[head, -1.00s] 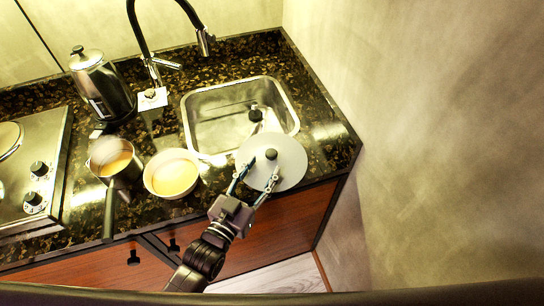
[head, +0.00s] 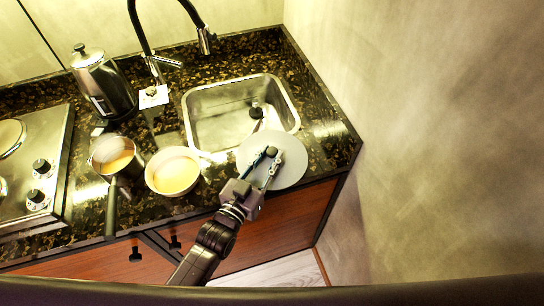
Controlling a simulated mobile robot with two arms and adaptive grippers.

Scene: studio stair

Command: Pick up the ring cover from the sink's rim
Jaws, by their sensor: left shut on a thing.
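The ring cover (head: 291,173) is a flat, pale grey disc with a small black knob. In the head view it lies at the sink's front right rim, partly over the counter's front edge. My left gripper (head: 270,156) reaches over it from the front, with its fingers shut on the black knob at the cover's middle. The cover hides part of the sink's front right rim. I cannot tell whether the cover is touching the rim. The steel sink (head: 200,123) is behind it. My right gripper is not in view.
A pale bowl (head: 172,172) and a small saucepan (head: 115,157) stand left of the cover. A kettle (head: 101,86), a black tap (head: 146,45) and a stove (head: 35,165) are further left. A plain wall (head: 420,140) closes off the right side.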

